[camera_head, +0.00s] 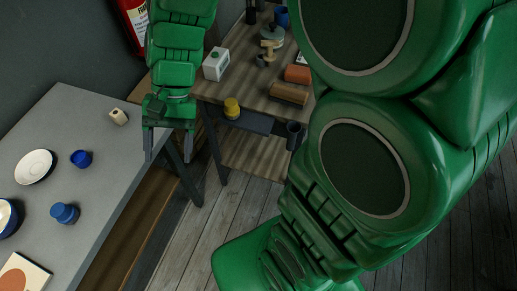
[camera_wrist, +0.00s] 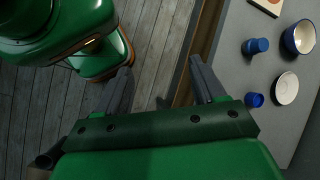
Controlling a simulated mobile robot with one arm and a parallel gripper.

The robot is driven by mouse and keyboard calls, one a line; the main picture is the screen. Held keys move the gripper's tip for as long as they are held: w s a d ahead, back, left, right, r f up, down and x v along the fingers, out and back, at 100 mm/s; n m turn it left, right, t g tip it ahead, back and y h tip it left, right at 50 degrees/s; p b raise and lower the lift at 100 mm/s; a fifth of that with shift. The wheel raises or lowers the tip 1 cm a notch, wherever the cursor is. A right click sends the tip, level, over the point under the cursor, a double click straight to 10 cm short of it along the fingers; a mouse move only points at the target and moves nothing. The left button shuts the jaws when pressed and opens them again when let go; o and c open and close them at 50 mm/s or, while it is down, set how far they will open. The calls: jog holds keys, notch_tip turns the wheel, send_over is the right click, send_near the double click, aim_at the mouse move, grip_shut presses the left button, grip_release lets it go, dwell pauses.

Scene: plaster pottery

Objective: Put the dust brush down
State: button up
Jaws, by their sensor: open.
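My gripper (camera_head: 167,152) hangs over the gap beside the grey table (camera_head: 84,150), its two dark fingers spread wide with nothing between them. In the wrist view my gripper (camera_wrist: 160,68) is also open and empty, above the floor and the table edge. I cannot clearly make out a dust brush in either view. A small beige block-like thing (camera_head: 118,117) lies on the far end of the grey table, left of my gripper and apart from it; I cannot tell what it is.
The grey table holds a white plate (camera_head: 35,167), two blue cups (camera_head: 81,159) (camera_head: 65,213), a bowl (camera_head: 7,218) and a tile (camera_head: 22,276).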

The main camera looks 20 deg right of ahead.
jog(key=s+d+r+n+t+h, duration=0.1)
jog(key=s+d+h, duration=0.1)
jog(key=s+d, duration=0.3)
jog(key=s+d+r+n+t+h, duration=0.1)
jog(key=s+d, duration=0.5)
jog(key=d, duration=0.6)
jog(key=shift+r+n+t+h, duration=0.4)
jog(key=shift+r+h, duration=0.05)
jog(key=shift+h, duration=0.35)
